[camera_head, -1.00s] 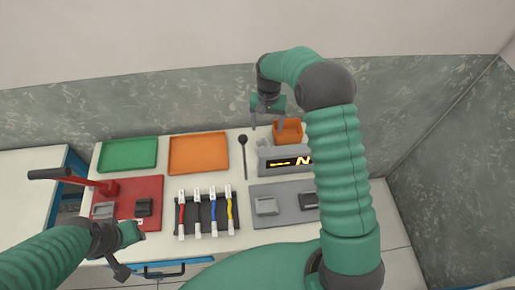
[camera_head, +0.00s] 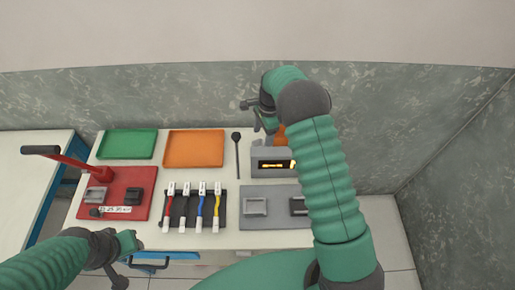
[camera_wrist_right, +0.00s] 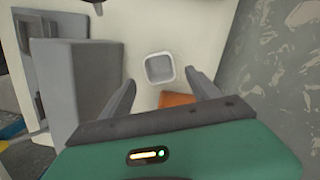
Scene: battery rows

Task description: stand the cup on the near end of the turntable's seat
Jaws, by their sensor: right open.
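A small pale grey, square-mouthed vessel, probably the cup (camera_wrist_right: 160,68), stands on the white table in the right wrist view, just beyond and between my fingertips. My right gripper (camera_wrist_right: 162,82) is open and empty above it, apart from it. In the head view my right gripper (camera_head: 257,116) is at the back of the table, behind the grey display box. My left gripper (camera_head: 125,262) is at the front left edge; its jaws are unclear. I cannot make out which thing is the turntable; my right arm hides part of the table.
The grey display box (camera_head: 270,170) stands close to the cup; an orange object (camera_wrist_right: 178,99) is also near. Green (camera_head: 127,144) and orange (camera_head: 194,148) trays, a dark ladle-like tool (camera_head: 237,150), a red lever base (camera_head: 125,185), a battery rack (camera_head: 180,208) and a grey plate (camera_head: 275,215) occupy the table.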

